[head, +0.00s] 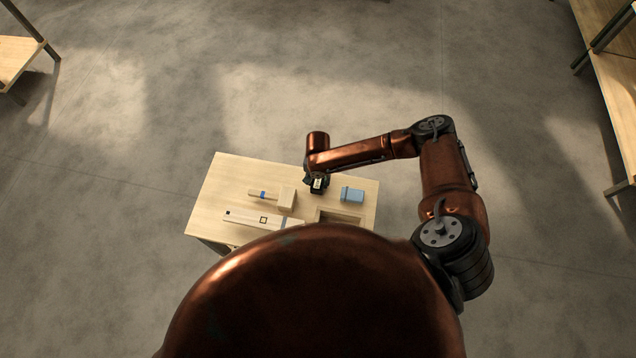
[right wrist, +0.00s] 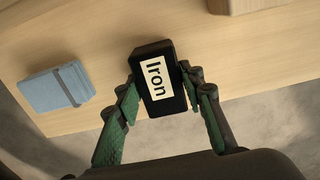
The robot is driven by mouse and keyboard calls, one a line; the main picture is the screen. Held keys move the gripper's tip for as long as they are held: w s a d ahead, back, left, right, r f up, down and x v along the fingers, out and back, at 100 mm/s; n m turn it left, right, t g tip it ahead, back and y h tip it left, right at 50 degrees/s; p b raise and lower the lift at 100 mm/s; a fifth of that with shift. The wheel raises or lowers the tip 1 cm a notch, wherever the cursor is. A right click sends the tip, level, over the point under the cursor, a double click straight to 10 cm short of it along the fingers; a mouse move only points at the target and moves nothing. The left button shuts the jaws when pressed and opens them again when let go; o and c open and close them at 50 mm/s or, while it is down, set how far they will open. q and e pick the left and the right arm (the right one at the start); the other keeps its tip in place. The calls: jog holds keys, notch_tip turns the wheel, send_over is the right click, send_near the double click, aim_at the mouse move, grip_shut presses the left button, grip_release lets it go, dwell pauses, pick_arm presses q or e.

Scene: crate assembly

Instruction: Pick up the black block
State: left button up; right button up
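The black block (right wrist: 146,54) has a white label reading "Iron". In the right wrist view it sits between the two fingers of my right gripper (right wrist: 158,76), whose green-padded tips meet its left and right sides. In the head view the block (head: 317,185) is a small dark shape with a pale label, under the end of my right arm near the table's far edge. My right gripper (head: 316,179) is small and dark there. I cannot tell whether the block touches the table. My left gripper does not show.
Shelves stand at the left and right edges. The table's far left is clear.

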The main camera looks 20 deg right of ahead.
grip_shut()
dwell(0.4)
jog(key=shift+w+r, duration=0.1)
